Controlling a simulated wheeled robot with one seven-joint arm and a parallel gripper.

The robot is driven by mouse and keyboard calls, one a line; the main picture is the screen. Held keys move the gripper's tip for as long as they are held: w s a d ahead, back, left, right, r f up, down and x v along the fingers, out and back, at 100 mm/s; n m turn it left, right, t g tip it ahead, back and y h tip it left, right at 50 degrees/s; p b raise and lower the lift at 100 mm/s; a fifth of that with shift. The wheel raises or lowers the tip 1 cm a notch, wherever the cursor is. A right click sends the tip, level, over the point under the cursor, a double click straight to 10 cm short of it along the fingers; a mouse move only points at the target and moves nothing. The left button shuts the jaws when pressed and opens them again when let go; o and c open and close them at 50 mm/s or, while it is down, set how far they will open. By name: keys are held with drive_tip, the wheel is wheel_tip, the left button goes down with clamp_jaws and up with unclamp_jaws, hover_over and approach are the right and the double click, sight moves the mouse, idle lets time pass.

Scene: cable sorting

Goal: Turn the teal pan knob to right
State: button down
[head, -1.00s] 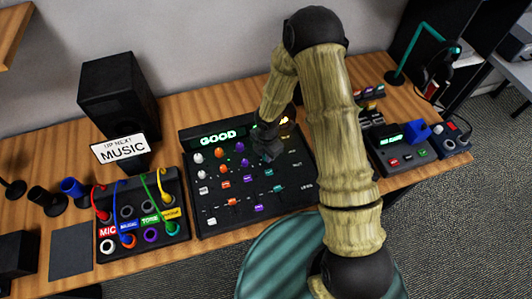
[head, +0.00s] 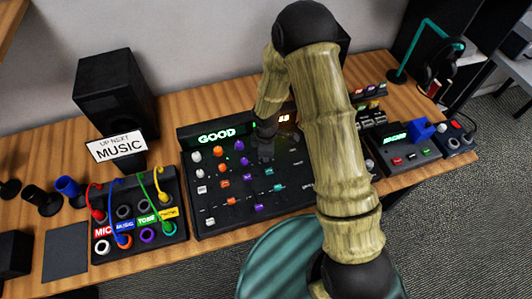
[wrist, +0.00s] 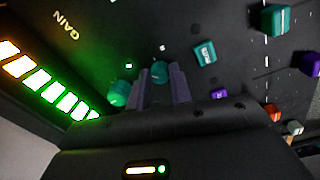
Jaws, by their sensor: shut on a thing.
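In the wrist view the teal pan knob (wrist: 160,70) sits between the two fingertips of my gripper (wrist: 161,80), which is shut on it. Its lower part is hidden by the fingers. A second teal knob (wrist: 119,92) stands beside the left finger, towards the GAIN label. In the head view my gripper (head: 264,152) points down onto the black mixer (head: 215,222), and both teal knobs are hidden behind it. The way the pan knob's mark points cannot be told.
A teal button (wrist: 205,53) and a teal fader (wrist: 274,19) lie further along the same column. Orange and purple knobs (head: 239,147) stand close on the left. A patch box (head: 172,238) with cables is left of the mixer; a small console (head: 405,150) is right.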

drive_tip(key=m+b, duration=0.1)
drive_tip(key=m, duration=0.3)
drive_tip(key=shift+m, duration=0.3)
drive_tip(key=m, duration=0.4)
drive_tip(key=shift+w+m+b, duration=0.1)
drive_tip(key=shift+m+b, duration=0.3)
drive_tip(key=shift+r, duration=0.1)
drive_tip(key=c, duration=1.3)
unclamp_jaws()
drive_tip(key=shift+o, duration=0.2)
wheel_tip(320, 180, up, 17)
drive_tip(key=shift+s+a+r, duration=0.15)
drive_tip(key=shift+s+a, duration=0.15)
